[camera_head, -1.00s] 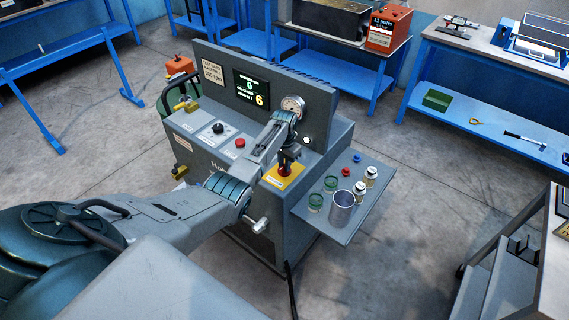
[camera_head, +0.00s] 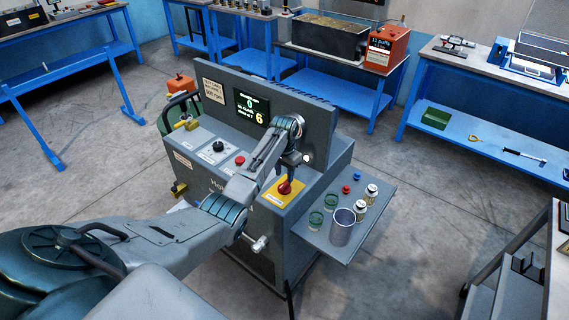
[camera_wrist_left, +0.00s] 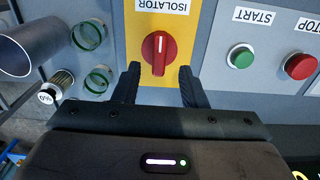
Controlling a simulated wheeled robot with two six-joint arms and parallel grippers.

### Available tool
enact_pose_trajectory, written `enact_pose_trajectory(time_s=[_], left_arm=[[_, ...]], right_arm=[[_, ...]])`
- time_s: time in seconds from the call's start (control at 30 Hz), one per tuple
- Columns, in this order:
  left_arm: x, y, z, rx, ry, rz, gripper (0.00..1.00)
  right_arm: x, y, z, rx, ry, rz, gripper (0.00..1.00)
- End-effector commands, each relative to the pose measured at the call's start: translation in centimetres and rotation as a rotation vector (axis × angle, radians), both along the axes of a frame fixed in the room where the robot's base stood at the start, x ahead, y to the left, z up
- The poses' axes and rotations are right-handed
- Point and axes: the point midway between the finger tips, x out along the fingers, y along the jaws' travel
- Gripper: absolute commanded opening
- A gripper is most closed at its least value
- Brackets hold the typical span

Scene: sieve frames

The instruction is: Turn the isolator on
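The isolator is a red rotary knob (camera_head: 285,187) on a yellow plate (camera_head: 272,196) at the right of the grey machine's sloping panel. In the left wrist view the knob (camera_wrist_left: 158,55) has its handle running up and down the picture. Its white mark is at the end towards the ISOLATOR label (camera_wrist_left: 166,7), which reads upside down there. My left gripper (camera_wrist_left: 158,84) is open and empty. Its two fingers are spread to either side below the knob, apparently not touching it. My right gripper is in neither view.
A green START button (camera_wrist_left: 241,57) and red STOP button (camera_wrist_left: 299,66) sit beside the plate. A side shelf (camera_head: 338,248) carries a metal cup (camera_head: 343,228), green rings and small jars. A dark back panel (camera_head: 318,120) with a lit display (camera_head: 251,107) rises behind the gripper.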

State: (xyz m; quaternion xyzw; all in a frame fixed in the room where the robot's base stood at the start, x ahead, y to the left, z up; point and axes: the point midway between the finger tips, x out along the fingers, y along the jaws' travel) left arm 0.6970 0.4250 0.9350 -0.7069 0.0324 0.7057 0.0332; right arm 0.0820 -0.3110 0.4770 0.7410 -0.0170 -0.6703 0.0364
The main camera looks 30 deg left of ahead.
Motion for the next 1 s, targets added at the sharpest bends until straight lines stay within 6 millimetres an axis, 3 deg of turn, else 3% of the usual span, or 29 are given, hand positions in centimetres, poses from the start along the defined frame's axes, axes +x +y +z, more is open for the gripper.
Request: enact_pose_trajectory(time_s=[0.2, 0.4, 1.0], left_arm=[[0.1, 0.0, 4.0, 0.002, -0.005, -0.002, 0.38], [0.0, 0.0, 6.2, 0.000, -0.003, -0.001, 0.38], [-0.1, -0.1, 6.4, 0.001, -0.001, -0.002, 0.38]], right_arm=[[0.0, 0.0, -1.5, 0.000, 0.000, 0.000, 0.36], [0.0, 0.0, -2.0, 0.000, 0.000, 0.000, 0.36], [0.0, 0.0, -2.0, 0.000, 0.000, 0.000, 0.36]])
